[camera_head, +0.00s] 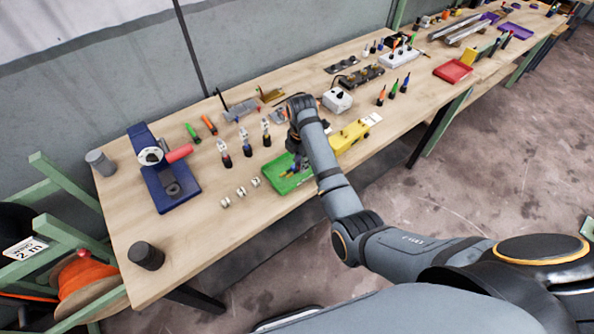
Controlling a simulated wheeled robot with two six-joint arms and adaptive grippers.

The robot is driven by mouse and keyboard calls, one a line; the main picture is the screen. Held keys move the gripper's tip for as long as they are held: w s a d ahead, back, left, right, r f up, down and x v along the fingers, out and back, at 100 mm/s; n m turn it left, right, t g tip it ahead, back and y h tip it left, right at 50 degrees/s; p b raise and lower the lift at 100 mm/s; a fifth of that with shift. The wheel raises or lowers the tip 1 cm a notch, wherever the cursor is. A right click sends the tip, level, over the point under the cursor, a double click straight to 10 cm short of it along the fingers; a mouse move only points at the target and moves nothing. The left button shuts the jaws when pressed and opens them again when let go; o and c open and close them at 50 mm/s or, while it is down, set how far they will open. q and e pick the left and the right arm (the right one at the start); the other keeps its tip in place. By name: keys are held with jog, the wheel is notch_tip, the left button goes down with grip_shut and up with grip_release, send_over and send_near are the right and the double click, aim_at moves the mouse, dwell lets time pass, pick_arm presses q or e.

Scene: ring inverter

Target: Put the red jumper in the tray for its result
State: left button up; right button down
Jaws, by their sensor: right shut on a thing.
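My right arm reaches in from the right, and its gripper (297,163) points down over the green tray (288,186) near the table's front edge. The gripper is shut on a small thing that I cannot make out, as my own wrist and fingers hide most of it. I cannot pick out a red jumper for certain. A red tray (453,71) stands farther right along the table, and purple trays (515,31) show at the far end. My left gripper is not in view.
A blue stand with a red roll (179,153), a dark cup (146,256) and a grey cylinder (100,162) stand at left. Several upright tools (246,145) stand left of my gripper.

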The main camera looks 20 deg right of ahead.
aim_at(298, 175)
jog(key=shift+w+f, duration=0.75)
jog(key=shift+f, duration=0.2)
jog(key=shift+w+a+f, duration=0.15)
jog(key=shift+w+f, duration=0.2)
jog(key=shift+f, duration=0.1)
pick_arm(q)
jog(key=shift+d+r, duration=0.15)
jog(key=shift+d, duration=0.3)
pick_arm(e)
jog(key=shift+f, duration=1.55)
jog(key=c, duration=1.6)
grip_release()
jog(key=shift+f, duration=0.1)
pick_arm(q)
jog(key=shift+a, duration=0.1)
pick_arm(e)
jog(key=shift+r, duration=0.25)
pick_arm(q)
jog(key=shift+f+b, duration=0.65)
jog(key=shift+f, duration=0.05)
pick_arm(e)
notch_tip(298, 175, up, 12)
